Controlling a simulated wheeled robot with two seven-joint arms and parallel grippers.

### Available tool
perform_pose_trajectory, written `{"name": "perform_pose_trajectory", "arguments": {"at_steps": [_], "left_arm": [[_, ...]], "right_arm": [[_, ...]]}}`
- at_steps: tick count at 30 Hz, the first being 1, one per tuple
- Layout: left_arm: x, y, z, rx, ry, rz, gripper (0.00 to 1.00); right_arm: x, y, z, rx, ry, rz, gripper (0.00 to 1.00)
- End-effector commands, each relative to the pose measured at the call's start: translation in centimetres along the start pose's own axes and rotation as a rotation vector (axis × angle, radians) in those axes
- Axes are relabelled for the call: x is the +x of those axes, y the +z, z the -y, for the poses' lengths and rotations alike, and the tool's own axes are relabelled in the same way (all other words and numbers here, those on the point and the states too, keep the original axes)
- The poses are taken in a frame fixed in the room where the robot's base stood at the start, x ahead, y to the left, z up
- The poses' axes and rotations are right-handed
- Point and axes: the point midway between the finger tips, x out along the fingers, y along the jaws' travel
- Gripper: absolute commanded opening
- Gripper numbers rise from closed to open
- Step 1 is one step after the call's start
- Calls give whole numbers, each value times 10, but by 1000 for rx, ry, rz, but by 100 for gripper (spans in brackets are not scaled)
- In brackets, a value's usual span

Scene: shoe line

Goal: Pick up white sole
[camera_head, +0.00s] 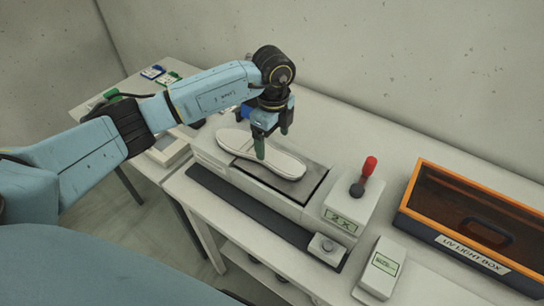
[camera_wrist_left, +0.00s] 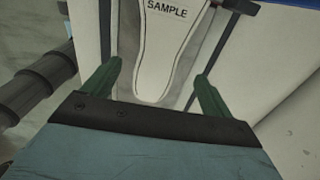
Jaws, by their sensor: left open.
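The white sole (camera_head: 272,160) lies flat on the dark top plate of a grey-white machine (camera_head: 320,182) in the head view. In the left wrist view the sole (camera_wrist_left: 165,60) shows its narrow end and the word SAMPLE. My left gripper (camera_head: 272,144) is above the sole, pointing down, with its green fingers apart. In the left wrist view the left gripper (camera_wrist_left: 155,88) has one finger on each side of the sole's narrow end, with visible gaps. It holds nothing. My right gripper is not in view.
A red-knobbed lever (camera_head: 369,166) stands at the machine's right end. An orange-framed UV light box (camera_head: 425,190) is farther right, with a small white device (camera_head: 380,268) before it. Small coloured items (camera_head: 152,72) lie at the back left. A wall runs behind the table.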

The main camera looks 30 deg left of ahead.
Motion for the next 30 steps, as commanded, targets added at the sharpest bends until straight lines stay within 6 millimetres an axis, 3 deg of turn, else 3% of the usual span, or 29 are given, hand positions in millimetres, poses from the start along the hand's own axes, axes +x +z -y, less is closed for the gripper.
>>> {"name": "perform_pose_trajectory", "arguments": {"at_steps": [10, 19, 30], "left_arm": [[46, 2, -2, 1, 4, 0, 86], [52, 2, -2, 2, 1, 0, 86], [51, 2, -1, 1, 1, 0, 37]], "right_arm": [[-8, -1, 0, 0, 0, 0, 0], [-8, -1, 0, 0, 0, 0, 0], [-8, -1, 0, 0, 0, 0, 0]]}}
